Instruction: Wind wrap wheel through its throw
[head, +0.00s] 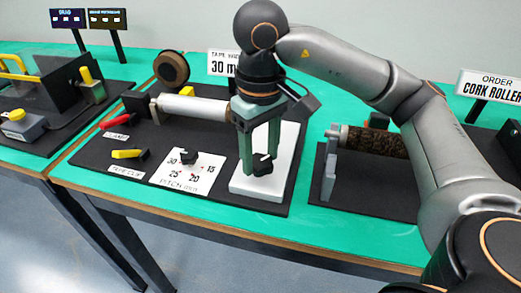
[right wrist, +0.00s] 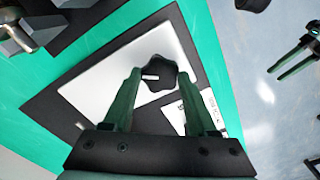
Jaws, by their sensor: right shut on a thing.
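The wrap wheel appears to be a black lobed knob with a white mark (head: 262,164) on a white plate (head: 241,184). In the right wrist view the knob (right wrist: 159,73) sits between the two green fingers. My right gripper (head: 261,158) points down from above and is shut on this knob. The fingers hide part of it in the head view. My left gripper is outside the head view. Green fingers at the right edge of the right wrist view appear to be my left gripper (right wrist: 292,60), apart and empty over the floor.
Left of the plate are a pitch dial (head: 189,158), a yellow tape clip lever (head: 127,154), a red clamp lever (head: 115,119) and a pale roller (head: 193,109). A dark cork roller (head: 372,141) stands on the right. Signs stand behind. Green table shows between the boards.

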